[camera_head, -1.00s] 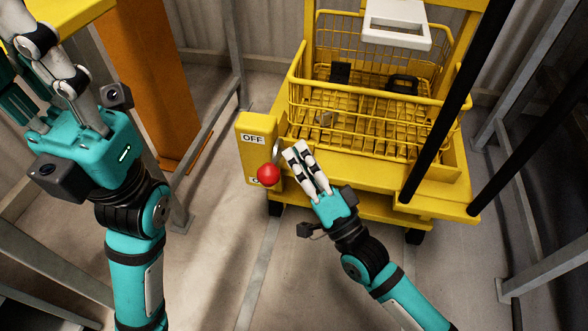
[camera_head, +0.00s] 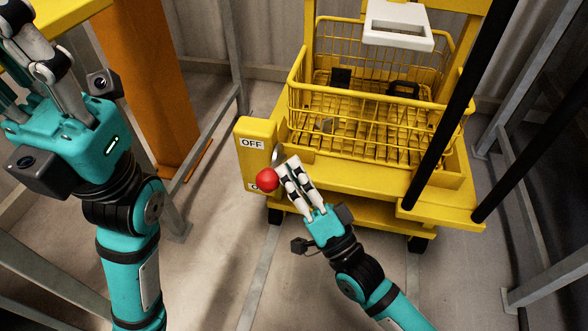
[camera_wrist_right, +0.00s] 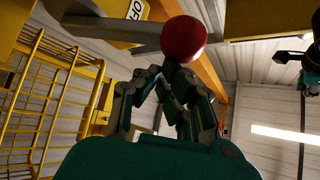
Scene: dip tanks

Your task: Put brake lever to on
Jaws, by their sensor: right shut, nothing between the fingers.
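The brake lever has a red ball knob (camera_head: 267,180) and sits on a yellow box (camera_head: 256,163) at the cart's left front corner. The box has an OFF label (camera_head: 252,143) at its top. A lower label is mostly hidden by the knob, which is down beside it. My right gripper (camera_head: 286,166) is shut and empty, its fingertips just right of the knob. In the right wrist view the knob (camera_wrist_right: 184,39) and grey lever arm (camera_wrist_right: 95,28) are just beyond the fingertips; contact cannot be told. My left gripper (camera_head: 42,65) is at upper left, its fingertips unclear.
A yellow cart (camera_head: 370,190) carries a wire basket (camera_head: 292,100) with small dark items inside. Black poles (camera_head: 460,95) stand on the right. An orange post (camera_head: 150,85) and grey metal frame (camera_head: 236,55) stand on the left. The floor before the cart is clear.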

